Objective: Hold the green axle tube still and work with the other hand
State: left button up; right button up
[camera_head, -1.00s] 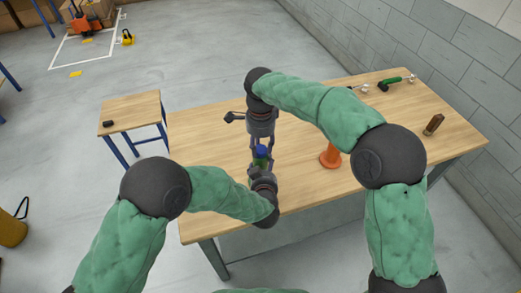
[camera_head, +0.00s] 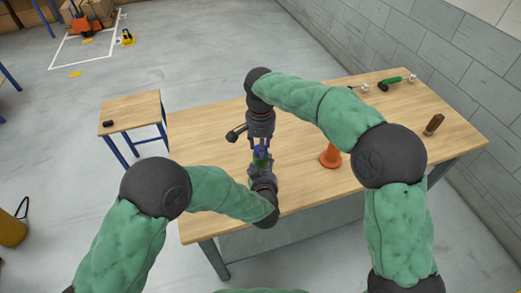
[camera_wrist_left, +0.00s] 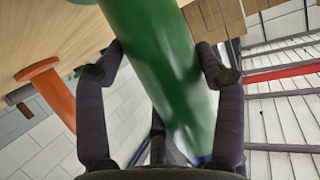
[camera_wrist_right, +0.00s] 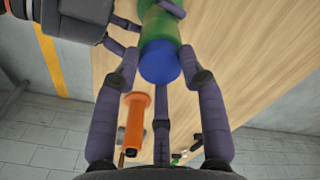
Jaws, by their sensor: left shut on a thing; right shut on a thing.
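The green axle tube (camera_wrist_left: 165,60) stands between the fingers of my left gripper (camera_wrist_left: 165,62), which is shut on it. In the head view the tube is mostly hidden by the grippers (camera_head: 261,163), above the table's near side. A blue cap (camera_wrist_right: 160,62) sits on the tube's end. My right gripper (camera_wrist_right: 165,75) is shut with its fingers on both sides of the blue cap. In the head view it comes down from above (camera_head: 260,146), directly over my left gripper (camera_head: 261,172).
An orange flanged piece (camera_head: 330,157) stands on the wooden table (camera_head: 210,180) to the right of the grippers. A green-handled tool (camera_head: 397,81) and a brown piece (camera_head: 433,124) lie farther right. A side table (camera_head: 135,107) with a small black object (camera_head: 108,123) is at left.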

dwell(0.3)
jog(key=n, duration=0.9)
jog(key=shift+f+n, duration=0.1)
jog(key=shift+n, duration=0.3)
jog(key=n, duration=0.9)
jog(key=shift+n, duration=0.3)
